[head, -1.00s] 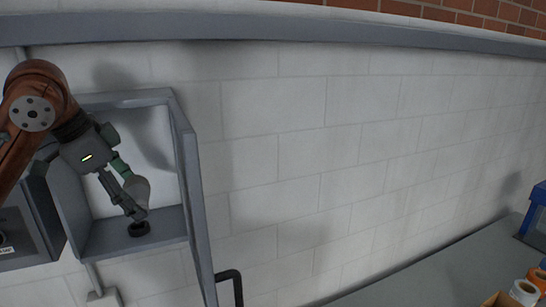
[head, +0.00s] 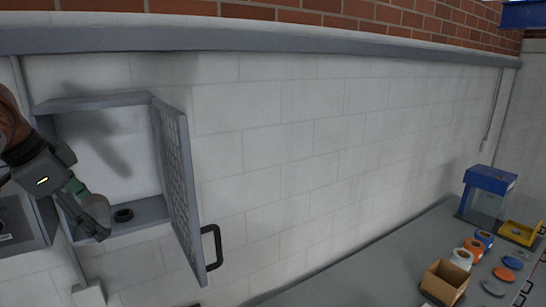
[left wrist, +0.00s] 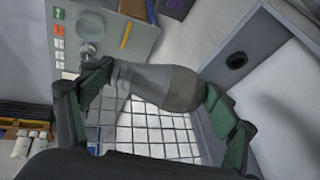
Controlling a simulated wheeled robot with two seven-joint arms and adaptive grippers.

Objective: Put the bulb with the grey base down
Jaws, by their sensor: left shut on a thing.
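My left gripper (head: 90,212) is shut on the bulb with the grey base (head: 95,203), at the front of the open wall cabinet. My right gripper is in neither view.
The cabinet door (head: 178,175) stands open to the right. A grey box (head: 20,225) hangs left of the cabinet. The bench (head: 375,270) at right holds a cardboard box (head: 445,280), several rolls (head: 461,259) and a blue machine (head: 487,190).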

